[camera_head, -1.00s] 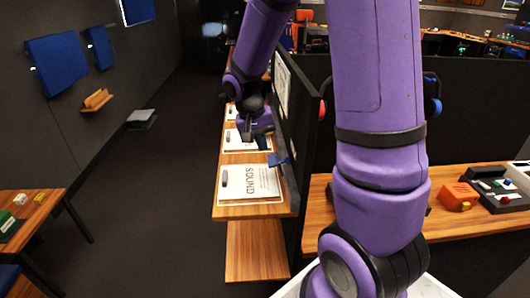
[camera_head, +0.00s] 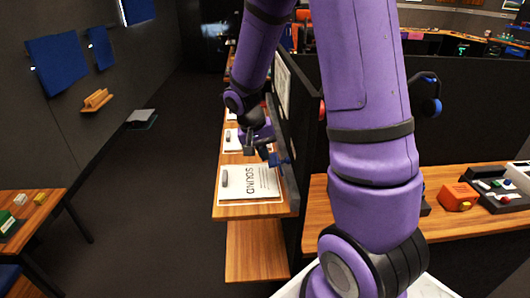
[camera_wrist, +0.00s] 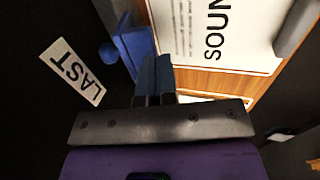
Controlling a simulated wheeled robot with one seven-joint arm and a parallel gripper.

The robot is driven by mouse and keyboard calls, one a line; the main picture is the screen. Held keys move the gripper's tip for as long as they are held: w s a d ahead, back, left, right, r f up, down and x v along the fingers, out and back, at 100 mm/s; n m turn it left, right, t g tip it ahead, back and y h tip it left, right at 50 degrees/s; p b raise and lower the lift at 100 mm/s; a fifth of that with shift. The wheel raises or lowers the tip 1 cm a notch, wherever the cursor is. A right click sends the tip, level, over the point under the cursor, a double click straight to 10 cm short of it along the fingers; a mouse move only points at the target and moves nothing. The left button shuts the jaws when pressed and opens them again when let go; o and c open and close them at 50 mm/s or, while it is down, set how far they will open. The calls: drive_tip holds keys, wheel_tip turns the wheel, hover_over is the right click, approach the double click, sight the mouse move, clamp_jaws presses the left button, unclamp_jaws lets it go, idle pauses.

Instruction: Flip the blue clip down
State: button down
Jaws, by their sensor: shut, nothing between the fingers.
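The blue clip (camera_head: 279,159) sticks out from the dark panel edge, above the wooden shelf and behind the paper marked SOUND. In the wrist view the blue clip (camera_wrist: 136,45) is a flat blue piece with a round blue knob beside it. My gripper (camera_head: 264,153) is just left of the clip in the head view. In the wrist view my gripper (camera_wrist: 153,62) has its fingers together, empty, with the tips close to the clip's lower right side. I cannot tell whether they touch.
The SOUND paper (camera_head: 250,183) lies on the wooden shelf (camera_head: 230,212) beside the panel. A white label reading LAST (camera_wrist: 72,72) is on the dark panel left of the clip. A blue headset (camera_head: 430,97) hangs on the panel's right side. The floor to the left is open.

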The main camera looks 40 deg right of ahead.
drive_tip(key=shift+w+a+f+h, duration=0.15)
drive_tip(key=shift+h, duration=0.15)
drive_tip(key=shift+w+a+f+g+h, duration=0.35)
drive_tip(key=shift+a+f+g+h, duration=0.2)
drive_tip(key=shift+f+g+h, duration=0.35)
drive_tip(key=h, duration=0.1)
drive_tip(key=f+g+h, duration=0.1)
drive_tip(key=a+f+g+h, duration=0.1)
drive_tip(key=h, duration=0.1)
drive_tip(key=shift+w+f, duration=0.15)
drive_tip(key=shift+w, duration=0.15)
drive_tip(key=shift+f, duration=1)
drive_tip(key=shift+r, duration=0.15)
drive_tip(key=shift+r, duration=0.7)
drive_tip(key=shift+w, duration=0.1)
